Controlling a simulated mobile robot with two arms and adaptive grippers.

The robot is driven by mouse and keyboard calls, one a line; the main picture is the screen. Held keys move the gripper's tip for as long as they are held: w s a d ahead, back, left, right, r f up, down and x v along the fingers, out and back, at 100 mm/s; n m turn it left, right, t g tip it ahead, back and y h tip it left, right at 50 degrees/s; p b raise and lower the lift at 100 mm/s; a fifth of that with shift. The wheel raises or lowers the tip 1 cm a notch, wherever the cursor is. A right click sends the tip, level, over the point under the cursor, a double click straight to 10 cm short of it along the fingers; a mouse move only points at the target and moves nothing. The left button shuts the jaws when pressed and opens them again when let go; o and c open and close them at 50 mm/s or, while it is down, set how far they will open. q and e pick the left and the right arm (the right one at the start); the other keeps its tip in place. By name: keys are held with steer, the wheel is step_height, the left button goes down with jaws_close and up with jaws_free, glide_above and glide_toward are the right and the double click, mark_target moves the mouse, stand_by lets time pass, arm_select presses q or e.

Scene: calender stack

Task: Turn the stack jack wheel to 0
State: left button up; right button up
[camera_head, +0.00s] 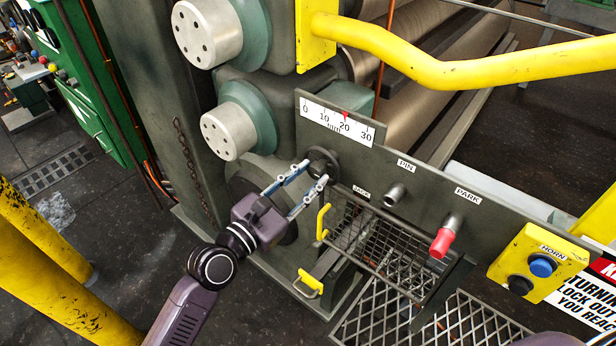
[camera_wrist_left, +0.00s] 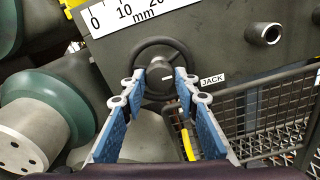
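The jack wheel (camera_head: 320,158) is a small dark handwheel on the grey panel, beside the JACK label (camera_head: 361,191). It also shows in the left wrist view (camera_wrist_left: 142,52), with a white mark on its hub. The mm scale (camera_head: 338,122) above it runs from 0 to 30, and its red pointer (camera_head: 346,114) stands near 20. My left gripper (camera_head: 314,172) is open, its blue fingers pointing at the wheel. In the left wrist view the fingertips (camera_wrist_left: 159,76) overlap the lower part of the wheel on either side of the hub; contact cannot be told. My right gripper is out of view.
A wire basket (camera_head: 385,245) hangs below the wheel. Round roll ends (camera_head: 228,132) stand out at left. A yellow rail (camera_head: 470,70) crosses above.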

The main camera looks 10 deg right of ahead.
arm_select(q)
steer(key=c, duration=0.3)
steer(key=m, duration=0.3)
steer(key=shift+m, duration=2)
steer(key=o, duration=1.1)
steer(key=v, duration=1.2)
